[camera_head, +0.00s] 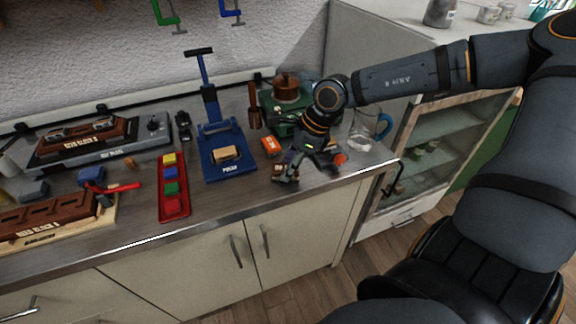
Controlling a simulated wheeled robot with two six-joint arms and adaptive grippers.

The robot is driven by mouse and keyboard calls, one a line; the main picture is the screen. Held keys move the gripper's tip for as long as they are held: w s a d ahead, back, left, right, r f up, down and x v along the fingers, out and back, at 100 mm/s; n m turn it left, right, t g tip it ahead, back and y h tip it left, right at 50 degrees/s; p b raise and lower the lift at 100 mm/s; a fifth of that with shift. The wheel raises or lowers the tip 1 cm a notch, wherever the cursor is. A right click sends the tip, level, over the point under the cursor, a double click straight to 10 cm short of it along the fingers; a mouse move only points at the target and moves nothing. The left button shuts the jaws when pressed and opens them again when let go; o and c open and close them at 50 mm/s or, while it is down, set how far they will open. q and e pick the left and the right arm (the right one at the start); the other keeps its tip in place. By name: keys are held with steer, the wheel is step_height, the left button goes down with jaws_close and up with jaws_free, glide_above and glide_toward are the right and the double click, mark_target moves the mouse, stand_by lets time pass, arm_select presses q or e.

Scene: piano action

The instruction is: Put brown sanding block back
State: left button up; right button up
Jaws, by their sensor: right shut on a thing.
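A small brown block with pale marks (279,171), which looks like the brown sanding block, is at the fingers of my right gripper (288,170), near the front edge of the counter. The gripper is shut on it and hides part of it. I cannot tell whether the block touches the counter. A long red tray (173,213) stands to the left, with yellow, blue, green and red blocks in a row. My left gripper is not in view.
A blue press (229,169) with a tan block on it stands between the tray and my right gripper. An orange box (271,146) lies behind the gripper. A glass mug (363,131) stands at the right. Wooden pieces (45,218) fill the left.

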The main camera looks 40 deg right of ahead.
mark_target(284, 167)
steer(key=shift+f, duration=0.2)
steer(key=o, duration=1.2)
steer(key=shift+w, duration=0.1)
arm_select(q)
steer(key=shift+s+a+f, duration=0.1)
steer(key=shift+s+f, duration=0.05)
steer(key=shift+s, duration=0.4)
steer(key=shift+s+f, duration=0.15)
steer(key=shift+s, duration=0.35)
arm_select(e)
steer(key=shift+r+p, duration=0.35)
steer(key=shift+r, duration=0.2)
steer(key=p+v, duration=0.3)
steer(key=v, duration=0.1)
steer(key=shift+a+r+p, duration=0.1)
steer(key=shift+p, duration=0.2)
arm_select(q)
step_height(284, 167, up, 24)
steer(key=p, duration=1.9)
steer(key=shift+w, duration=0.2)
arm_select(e)
steer(key=v, duration=0.7)
steer(key=shift+d, duration=0.35)
